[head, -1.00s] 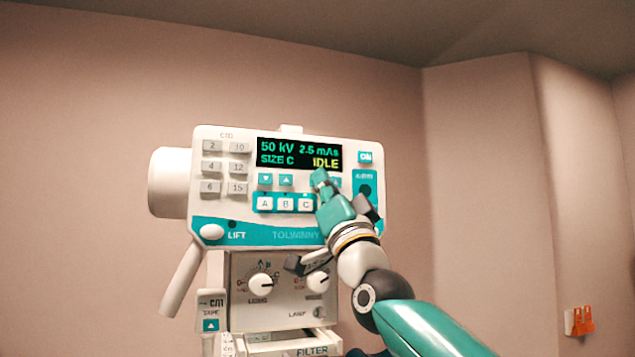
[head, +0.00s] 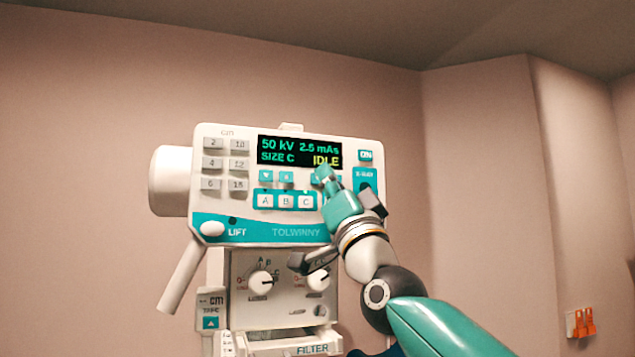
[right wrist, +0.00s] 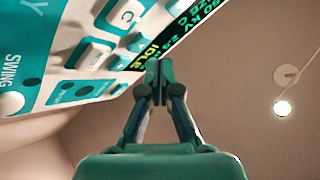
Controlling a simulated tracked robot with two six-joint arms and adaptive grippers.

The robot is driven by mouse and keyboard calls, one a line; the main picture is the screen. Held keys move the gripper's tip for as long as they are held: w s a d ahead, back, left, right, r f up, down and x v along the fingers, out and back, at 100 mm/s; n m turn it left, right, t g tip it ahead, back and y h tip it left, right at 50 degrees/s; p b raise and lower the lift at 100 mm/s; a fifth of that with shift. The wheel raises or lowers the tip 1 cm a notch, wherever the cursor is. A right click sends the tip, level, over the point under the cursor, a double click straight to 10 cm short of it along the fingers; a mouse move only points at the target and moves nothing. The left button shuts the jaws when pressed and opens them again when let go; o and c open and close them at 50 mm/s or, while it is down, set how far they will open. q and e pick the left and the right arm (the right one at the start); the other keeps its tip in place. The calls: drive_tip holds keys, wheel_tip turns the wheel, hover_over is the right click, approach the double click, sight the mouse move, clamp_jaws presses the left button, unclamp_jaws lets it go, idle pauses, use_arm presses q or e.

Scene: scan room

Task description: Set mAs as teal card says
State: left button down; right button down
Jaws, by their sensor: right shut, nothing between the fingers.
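The control panel (head: 220,218) is white and teal, and its display (head: 275,150) reads 50 kV, 2.5 mAs, SIZE C and IDLE. Two small teal arrow buttons (head: 276,176) sit under the kV reading. More small teal buttons lie under the mAs reading, partly hidden by my right gripper (head: 323,172). That gripper is shut and empty, its tips just in front of the panel below the mAs reading. In the right wrist view its closed fingertips (right wrist: 159,66) are beside the display's edge; I cannot tell whether they touch. I see no teal card. My left gripper is out of view.
White A, B and C keys (head: 285,201) lie left of my gripper. Numbered cm keys (head: 211,163) are at the panel's left, an ON button (head: 365,156) at its upper right. Knobs (head: 261,284) sit below. Orange clips (head: 584,321) hang on the right wall.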

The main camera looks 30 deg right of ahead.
drive_tip(key=s, duration=0.2)
drive_tip(key=s+a+b, duration=0.1)
drive_tip(key=s, duration=0.1)
drive_tip(key=shift+s, duration=0.1)
idle(0.8)
